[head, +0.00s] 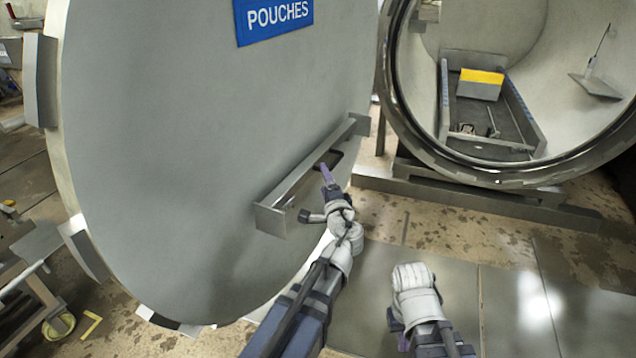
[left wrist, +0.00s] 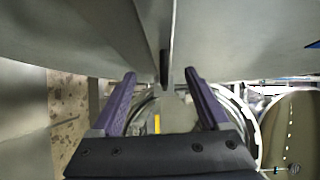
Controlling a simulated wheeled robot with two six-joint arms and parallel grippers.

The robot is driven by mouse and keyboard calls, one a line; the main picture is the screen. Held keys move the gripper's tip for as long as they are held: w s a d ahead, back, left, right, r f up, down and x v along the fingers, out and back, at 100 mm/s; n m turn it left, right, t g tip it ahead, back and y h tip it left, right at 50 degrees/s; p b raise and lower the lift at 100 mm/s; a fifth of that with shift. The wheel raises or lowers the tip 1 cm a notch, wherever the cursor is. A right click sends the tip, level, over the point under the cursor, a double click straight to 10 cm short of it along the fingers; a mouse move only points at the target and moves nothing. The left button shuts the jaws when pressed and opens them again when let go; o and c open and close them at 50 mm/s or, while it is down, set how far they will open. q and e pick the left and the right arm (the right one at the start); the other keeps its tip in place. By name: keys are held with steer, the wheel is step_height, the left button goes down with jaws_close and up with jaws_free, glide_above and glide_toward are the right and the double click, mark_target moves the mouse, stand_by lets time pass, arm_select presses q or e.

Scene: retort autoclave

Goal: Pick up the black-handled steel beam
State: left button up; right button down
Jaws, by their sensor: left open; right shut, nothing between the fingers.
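The steel beam (head: 296,183) lies along the face of the big round grey door, slanting up to the right. Its black handle (head: 331,160) shows near the middle; the handle also shows in the left wrist view (left wrist: 164,66), end-on beside the beam's plate. My left gripper (head: 325,168) is open, with its purple fingers close to the handle. In the left wrist view (left wrist: 161,78) the fingertips stand on either side of the handle, apart from it. My right gripper (head: 402,342) is low in the head view, mostly hidden by its arm, shut and empty, away from the beam.
The open round vessel (head: 388,90) stands at the right, holding a tray (head: 520,100) with a yellow-topped block (head: 481,84). A blue POUCHES sign (head: 272,18) is on the door above. Wet floor lies between door and vessel; a wheeled cart (head: 35,245) is at left.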

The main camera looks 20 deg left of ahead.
arm_select(q)
steer(key=shift+w+d+f+m+t+h, duration=0.25)
steer(key=shift+w+m+t+h, duration=0.2)
steer(key=shift+m, duration=0.15)
steer(key=x, duration=0.8)
steer(key=shift+r, duration=0.2)
steer(key=shift+s+y, duration=0.2)
steer(key=shift+y, duration=0.05)
jaws_close()
stand_by(0.8)
